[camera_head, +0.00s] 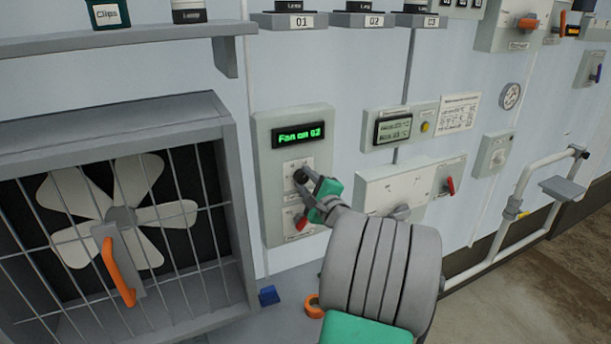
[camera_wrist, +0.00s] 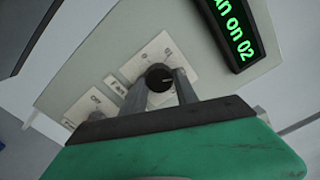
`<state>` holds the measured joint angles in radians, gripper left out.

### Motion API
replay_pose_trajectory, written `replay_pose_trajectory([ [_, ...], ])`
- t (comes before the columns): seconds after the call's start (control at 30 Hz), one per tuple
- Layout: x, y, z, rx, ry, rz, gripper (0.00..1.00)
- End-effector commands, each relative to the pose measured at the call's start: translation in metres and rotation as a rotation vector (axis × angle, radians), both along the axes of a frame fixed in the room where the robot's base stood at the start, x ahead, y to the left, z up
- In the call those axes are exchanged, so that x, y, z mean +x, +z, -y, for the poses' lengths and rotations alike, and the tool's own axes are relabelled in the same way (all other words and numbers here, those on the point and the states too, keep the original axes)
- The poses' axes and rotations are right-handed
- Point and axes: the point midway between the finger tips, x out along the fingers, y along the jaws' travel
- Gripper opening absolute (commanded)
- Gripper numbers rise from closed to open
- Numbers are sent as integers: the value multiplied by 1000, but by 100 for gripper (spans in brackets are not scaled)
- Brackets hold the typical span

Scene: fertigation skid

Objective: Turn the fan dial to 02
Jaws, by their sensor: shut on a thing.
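The fan dial is a round black knob (camera_head: 300,176) on a pale plate of the grey fan control panel (camera_head: 261,165). In the wrist view the knob (camera_wrist: 159,76) shows a light pointer line. My gripper (camera_head: 308,184) is at the knob, with its fingers (camera_wrist: 160,92) on either side of it, shut on it. The green display (camera_head: 298,135) above reads "Fan on 02"; part of it also shows in the wrist view (camera_wrist: 232,28).
A red switch (camera_head: 301,221) sits just below the dial. A caged fan with an orange handle (camera_head: 119,266) stands at the left. A white box with a red lever (camera_head: 450,185) is to the right. An orange ring (camera_head: 313,306) and blue block (camera_head: 268,295) lie low down.

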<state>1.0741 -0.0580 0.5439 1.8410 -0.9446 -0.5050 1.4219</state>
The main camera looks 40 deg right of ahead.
Motion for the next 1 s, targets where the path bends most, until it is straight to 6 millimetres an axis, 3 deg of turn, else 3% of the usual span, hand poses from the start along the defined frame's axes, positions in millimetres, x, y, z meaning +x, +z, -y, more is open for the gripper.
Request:
replay_pose_trajectory([
  [0.7,0,-1,0,82,0,23,0],
  [0.73,0,-1,0,82,1,22,37],
  [1.0,0,-1,0,81,0,23,57],
])
